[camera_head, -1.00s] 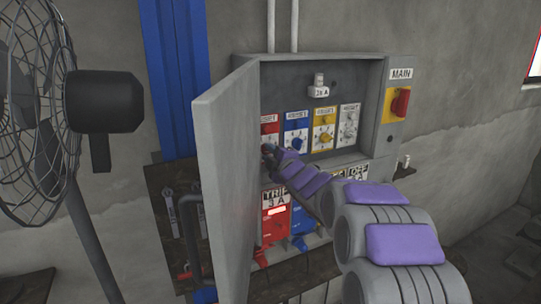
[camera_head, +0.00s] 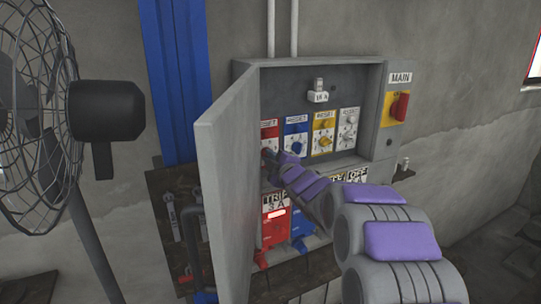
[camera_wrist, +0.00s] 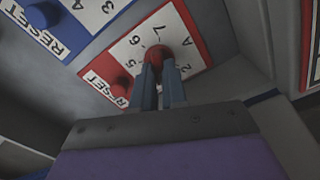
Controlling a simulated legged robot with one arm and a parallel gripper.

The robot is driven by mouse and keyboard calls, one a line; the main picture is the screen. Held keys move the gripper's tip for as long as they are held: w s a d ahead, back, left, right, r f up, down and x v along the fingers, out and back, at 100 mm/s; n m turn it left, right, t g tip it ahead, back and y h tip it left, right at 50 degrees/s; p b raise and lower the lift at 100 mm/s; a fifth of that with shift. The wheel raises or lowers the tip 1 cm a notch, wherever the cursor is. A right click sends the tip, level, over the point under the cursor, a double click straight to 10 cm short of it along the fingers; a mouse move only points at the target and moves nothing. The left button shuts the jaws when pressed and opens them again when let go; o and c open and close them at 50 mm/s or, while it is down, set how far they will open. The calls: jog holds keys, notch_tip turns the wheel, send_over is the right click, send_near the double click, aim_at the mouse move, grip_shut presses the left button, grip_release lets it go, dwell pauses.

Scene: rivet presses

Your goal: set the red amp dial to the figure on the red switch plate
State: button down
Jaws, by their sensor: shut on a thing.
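The red amp dial (camera_wrist: 157,53) is a round red knob on a white, red-bordered plate in the wrist view. Figures including 7 and 5 stand around it; its pointer is hidden. My gripper (camera_wrist: 159,70) is shut on the knob, one finger on each side. The red switch plate (camera_head: 273,203) is below, marked TRIP with a small figure before an A. That figure looks like 3 or 5; I cannot tell which.
The cabinet door (camera_head: 228,178) stands open left of my arm. Blue (camera_head: 295,134), yellow (camera_head: 323,131) and white (camera_head: 347,130) dial plates sit to the right. A fan (camera_head: 40,110) stands at far left.

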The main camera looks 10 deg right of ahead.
jog(key=m+p, duration=0.4)
jog(key=shift+f+m+p, duration=0.15)
jog(key=shift+m+p, duration=0.75)
jog(key=shift+m, duration=0.1)
jog(key=shift+f+m+p, duration=0.1)
jog(key=shift+m+p, duration=0.8)
jog(key=shift+m, duration=0.1)
jog(key=c, duration=1.2)
grip_release()
jog(key=shift+d+r, duration=0.1)
jog(key=shift+o, duration=0.2)
jog(key=shift+r, duration=0.1)
jog(key=shift+s+d+r, duration=0.1)
jog(key=shift+s+d, duration=0.1)
jog(key=shift+s, duration=0.35)
jog(key=b+v, duration=0.1)
jog(key=v, duration=1.5)
jog(key=shift+s, duration=0.1)
